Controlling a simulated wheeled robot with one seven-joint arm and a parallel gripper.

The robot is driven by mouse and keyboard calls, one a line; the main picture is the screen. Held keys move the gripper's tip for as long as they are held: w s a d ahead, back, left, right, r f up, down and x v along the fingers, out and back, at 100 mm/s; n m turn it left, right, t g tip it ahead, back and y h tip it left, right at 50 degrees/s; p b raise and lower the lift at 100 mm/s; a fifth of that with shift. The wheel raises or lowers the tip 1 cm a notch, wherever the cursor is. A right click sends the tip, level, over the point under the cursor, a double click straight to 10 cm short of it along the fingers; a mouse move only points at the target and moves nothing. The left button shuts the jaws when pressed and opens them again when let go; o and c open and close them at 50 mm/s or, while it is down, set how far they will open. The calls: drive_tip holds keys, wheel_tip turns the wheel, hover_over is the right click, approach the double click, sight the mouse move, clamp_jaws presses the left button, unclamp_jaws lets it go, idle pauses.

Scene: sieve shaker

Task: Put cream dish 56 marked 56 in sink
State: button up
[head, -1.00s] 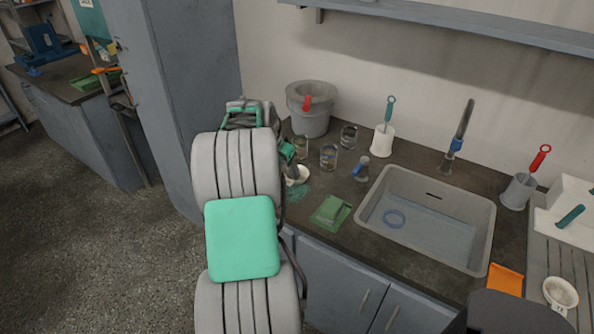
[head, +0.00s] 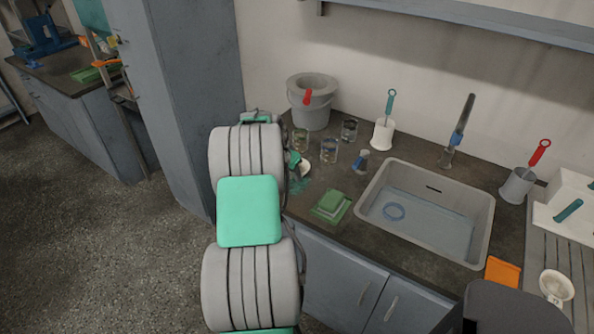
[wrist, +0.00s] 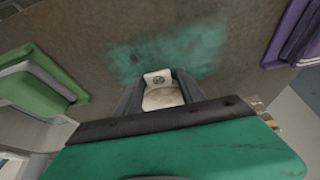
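A small cream dish (head: 305,168) is on the counter's left part, by a teal patch, partly hidden by my gripper (head: 293,160). In the wrist view the dish (wrist: 163,98) lies between the two dark fingers of my gripper (wrist: 163,90), with a pale face bearing a dark mark too small to read. The fingers are close along both its sides; whether they press on it is unclear. Another cream dish (head: 556,285) with an unreadable mark is at the far right.
Several glasses (head: 329,150) and a grey bucket (head: 312,102) stand behind my gripper. A tap (head: 458,135) rises behind the sink. An orange item (head: 503,271) lies right of it.

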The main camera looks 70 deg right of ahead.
clamp_jaws()
idle(0.6)
